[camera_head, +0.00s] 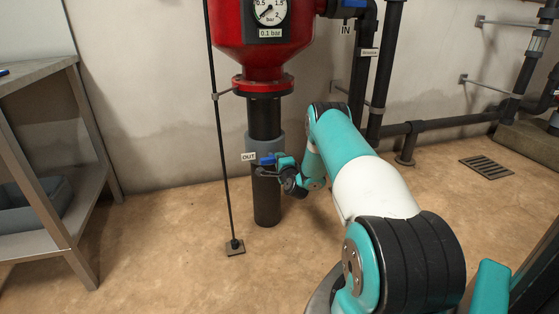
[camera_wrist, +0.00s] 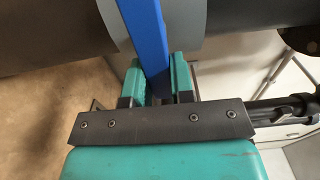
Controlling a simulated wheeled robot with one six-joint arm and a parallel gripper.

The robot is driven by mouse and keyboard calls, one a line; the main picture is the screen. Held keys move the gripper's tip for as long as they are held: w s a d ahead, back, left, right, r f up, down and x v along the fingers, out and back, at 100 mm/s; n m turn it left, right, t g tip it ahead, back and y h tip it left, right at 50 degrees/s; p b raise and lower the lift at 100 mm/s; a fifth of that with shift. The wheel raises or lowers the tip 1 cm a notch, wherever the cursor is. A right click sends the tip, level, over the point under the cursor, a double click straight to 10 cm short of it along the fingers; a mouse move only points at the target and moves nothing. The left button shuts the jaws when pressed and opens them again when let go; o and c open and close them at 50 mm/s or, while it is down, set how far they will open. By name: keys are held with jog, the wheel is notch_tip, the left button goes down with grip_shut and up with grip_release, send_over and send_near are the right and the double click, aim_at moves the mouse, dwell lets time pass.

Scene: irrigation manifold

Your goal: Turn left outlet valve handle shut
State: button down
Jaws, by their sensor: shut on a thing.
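The blue outlet valve handle (camera_head: 267,160) sits on the dark vertical pipe (camera_head: 266,205) below the red vessel, beside the white OUT label (camera_head: 248,156). My gripper (camera_head: 281,168) is at this handle from the right side. In the wrist view the blue handle (camera_wrist: 147,40) runs down between the two teal fingers of my gripper (camera_wrist: 156,80), which are shut on it. A grey collar (camera_wrist: 190,30) on the pipe shows behind the handle. The handle's lower end is hidden by the gripper's dark bracket.
The red vessel (camera_head: 262,35) with a gauge (camera_head: 269,11) hangs above. A thin black rod (camera_head: 224,150) stands left of the pipe on a floor plate (camera_head: 235,247). A grey bench (camera_head: 40,180) is at left. Another blue handle (camera_head: 353,3) is near the IN label (camera_head: 346,29).

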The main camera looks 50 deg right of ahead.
dwell(0.3)
jog(key=c, duration=1)
grip_release()
jog(key=shift+s, duration=0.1)
jog(key=shift+p+v, duration=8.6)
jog(key=shift+p, duration=3.6)
